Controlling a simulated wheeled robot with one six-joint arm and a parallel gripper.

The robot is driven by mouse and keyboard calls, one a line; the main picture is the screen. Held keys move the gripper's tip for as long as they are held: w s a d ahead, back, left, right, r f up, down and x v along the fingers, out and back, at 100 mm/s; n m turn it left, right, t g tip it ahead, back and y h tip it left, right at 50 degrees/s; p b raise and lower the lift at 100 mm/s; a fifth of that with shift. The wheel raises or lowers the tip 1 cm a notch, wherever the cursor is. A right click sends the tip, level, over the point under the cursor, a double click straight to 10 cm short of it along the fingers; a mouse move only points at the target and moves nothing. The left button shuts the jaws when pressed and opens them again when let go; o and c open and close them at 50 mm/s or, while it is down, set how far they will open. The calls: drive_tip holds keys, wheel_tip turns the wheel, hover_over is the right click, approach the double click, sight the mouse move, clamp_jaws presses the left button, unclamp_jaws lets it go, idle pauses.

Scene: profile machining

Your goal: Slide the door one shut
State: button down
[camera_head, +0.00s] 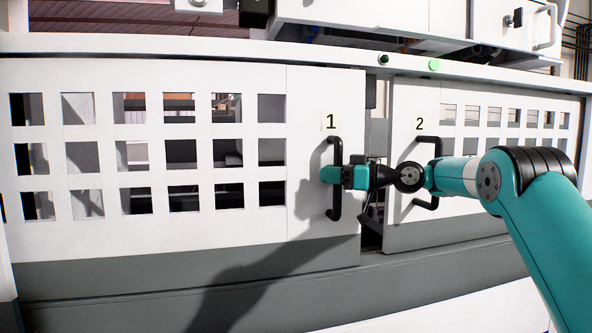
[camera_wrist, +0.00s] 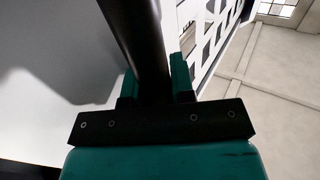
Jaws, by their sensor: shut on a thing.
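Door one (camera_head: 325,225) is a white sliding door with a grey lower band, rows of square windows and a "1" label. Its black vertical handle (camera_head: 335,205) is near its right edge. My gripper (camera_head: 331,175) is shut on the middle of this handle. In the wrist view the dark handle bar (camera_wrist: 143,35) runs between the green fingers of my gripper (camera_wrist: 155,85). Door two (camera_head: 404,110), labelled "2", stands to the right with its own black handle (camera_head: 433,146), partly hidden by my arm. A narrow dark gap separates the two doors.
A white rail (camera_head: 200,46) runs above both doors, with a green button (camera_head: 434,65) on it. A grey ledge (camera_head: 440,275) runs below them. My forearm passes close in front of door two and its handle.

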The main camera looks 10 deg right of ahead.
drive_tip(key=shift+w+d+r+p, duration=0.15)
drive_tip(key=shift+d+p, duration=0.35)
drive_tip(key=shift+d, duration=1.6)
drive_tip(key=c, duration=1.2)
unclamp_jaws()
drive_tip(key=shift+c, duration=0.2)
